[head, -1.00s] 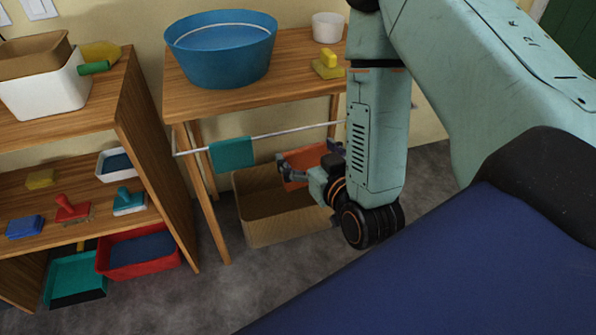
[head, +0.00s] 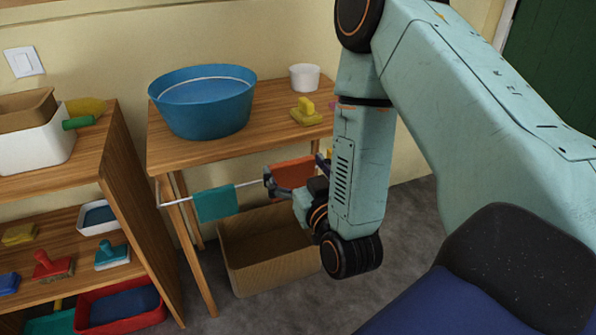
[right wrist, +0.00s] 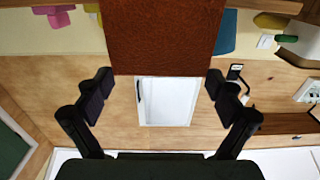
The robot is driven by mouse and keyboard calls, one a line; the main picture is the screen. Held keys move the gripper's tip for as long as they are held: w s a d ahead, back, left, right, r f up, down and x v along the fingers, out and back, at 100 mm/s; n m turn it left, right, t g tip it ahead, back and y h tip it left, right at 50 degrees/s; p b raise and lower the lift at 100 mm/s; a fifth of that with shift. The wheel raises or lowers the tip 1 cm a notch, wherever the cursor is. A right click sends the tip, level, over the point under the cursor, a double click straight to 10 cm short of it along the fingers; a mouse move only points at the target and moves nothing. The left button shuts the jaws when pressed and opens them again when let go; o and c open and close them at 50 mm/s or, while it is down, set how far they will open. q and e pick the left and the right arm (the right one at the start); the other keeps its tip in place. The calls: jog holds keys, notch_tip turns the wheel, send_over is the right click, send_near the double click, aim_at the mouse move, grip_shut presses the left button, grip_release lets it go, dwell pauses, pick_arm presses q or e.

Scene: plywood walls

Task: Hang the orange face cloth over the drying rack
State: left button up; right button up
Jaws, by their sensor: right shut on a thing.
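The orange face cloth (head: 293,171) is at my right gripper (head: 295,176), at about the height of the drying rack's white rod (head: 253,182). My right gripper is shut on the cloth, its fingers at either side of it. In the right wrist view the cloth (right wrist: 166,38) spreads flat between and beyond the fingertips (right wrist: 158,88). I cannot tell whether it touches the rod. A teal cloth (head: 215,203) hangs over the rod to the left. My wrist hides the rod's right part. My left gripper is not in view.
A wooden table (head: 165,156) above the rod holds a blue basin (head: 203,112), a white cup (head: 305,77) and a yellow brush (head: 306,113). A cardboard box (head: 262,272) stands on the floor below. A wooden shelf (head: 140,215) is at left.

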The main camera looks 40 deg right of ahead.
jog(key=shift+x, duration=1.8)
jog(key=shift+b+x, duration=0.6)
jog(key=shift+x, duration=2.55)
notch_tip(320, 180, down, 10)
jog(key=b, duration=0.8)
jog(key=shift+d, duration=0.1)
